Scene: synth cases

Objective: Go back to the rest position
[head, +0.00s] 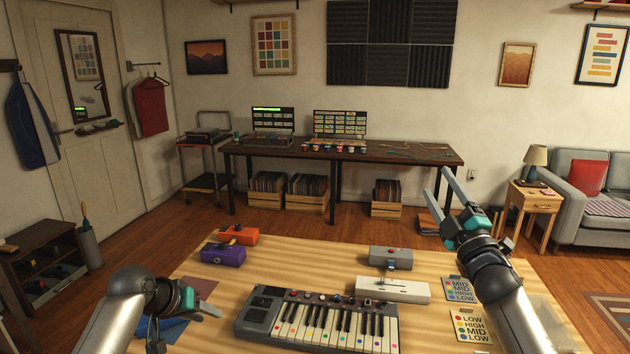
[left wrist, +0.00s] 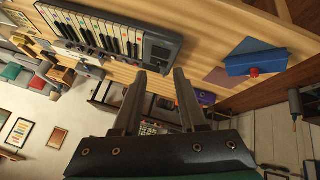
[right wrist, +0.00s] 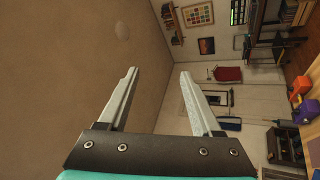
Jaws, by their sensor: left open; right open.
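My left gripper (head: 188,330) is open and empty, low at the left front of the wooden table (head: 290,262). Its spread fingers show in the left wrist view (left wrist: 159,74) with nothing between them. My right gripper (head: 442,173) is open and empty, raised above the table's right side with its fingers pointing up. In the right wrist view (right wrist: 159,73) its fingers have only wall and room behind them. A keyboard (head: 268,304) lies at the table's front middle, to the right of my left gripper.
A purple box (head: 222,255) and an orange box (head: 238,236) sit at the back left. A grey pedal (head: 390,258) and a white device (head: 392,291) sit behind the keyboard. Label cards (head: 468,326) lie near my right arm. A blue box (left wrist: 256,58) is near my left gripper.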

